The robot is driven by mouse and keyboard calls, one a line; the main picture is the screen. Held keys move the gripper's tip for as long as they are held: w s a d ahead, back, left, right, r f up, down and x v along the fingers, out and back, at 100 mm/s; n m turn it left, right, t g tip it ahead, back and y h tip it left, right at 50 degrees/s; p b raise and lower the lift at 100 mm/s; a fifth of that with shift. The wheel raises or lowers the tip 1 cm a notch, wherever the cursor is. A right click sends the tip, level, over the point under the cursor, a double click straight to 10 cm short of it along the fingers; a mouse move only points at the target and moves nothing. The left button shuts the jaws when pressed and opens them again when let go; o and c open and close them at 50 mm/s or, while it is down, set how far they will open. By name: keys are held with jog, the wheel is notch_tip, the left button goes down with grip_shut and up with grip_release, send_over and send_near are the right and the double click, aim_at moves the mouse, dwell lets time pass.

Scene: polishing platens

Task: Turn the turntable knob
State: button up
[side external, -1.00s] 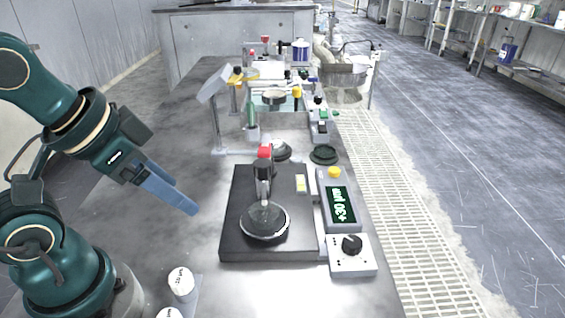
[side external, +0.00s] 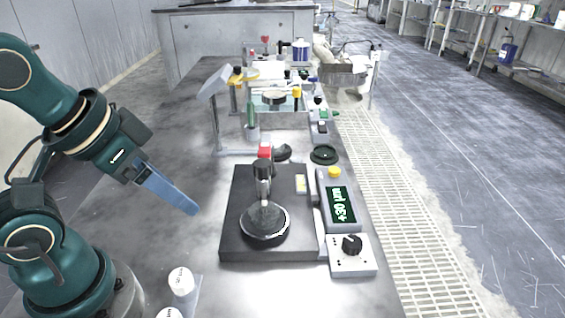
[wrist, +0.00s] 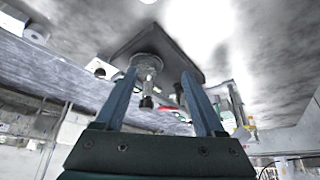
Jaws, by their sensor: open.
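The knob is a black dial (side external: 351,244) on a white control box (side external: 352,264) at the front right of the black platen base, in the side view. A round glassy platen (side external: 265,224) sits on the black base (side external: 236,246), with a black and red post above it. My gripper (side external: 194,211) is left of the base, above the table, apart from the knob. In the wrist view my gripper (wrist: 165,92) is open, its two blue fingers apart with nothing held. The platen assembly shows beyond the fingers.
A display (side external: 342,204) reading "+30 µm" stands behind the knob box. A yellow button (side external: 334,172) and a dark green round dish (side external: 324,154) are farther back. White-capped containers (side external: 181,282) stand at the front left. Bare table lies between my gripper and the base.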

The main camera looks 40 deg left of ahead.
dwell(0.4)
jog(key=w+r+n+t, duration=0.1)
jog(key=w+r+n, duration=0.2)
jog(key=w+r, duration=0.3)
jog(key=m+g, duration=0.1)
jog(key=m, duration=0.1)
send_over(352, 241)
jog(key=a, duration=0.2)
notch_tip(352, 241, down, 11)
jog(key=shift+m+g, duration=0.5)
jog(key=shift+g, duration=0.1)
jog(key=f, duration=0.1)
jog(key=s+d+f, duration=0.2)
jog(key=shift+s+f, duration=0.15)
jog(key=shift+f, duration=0.1)
jog(key=shift+x, duration=2.35)
jog(key=shift+c, duration=0.3)
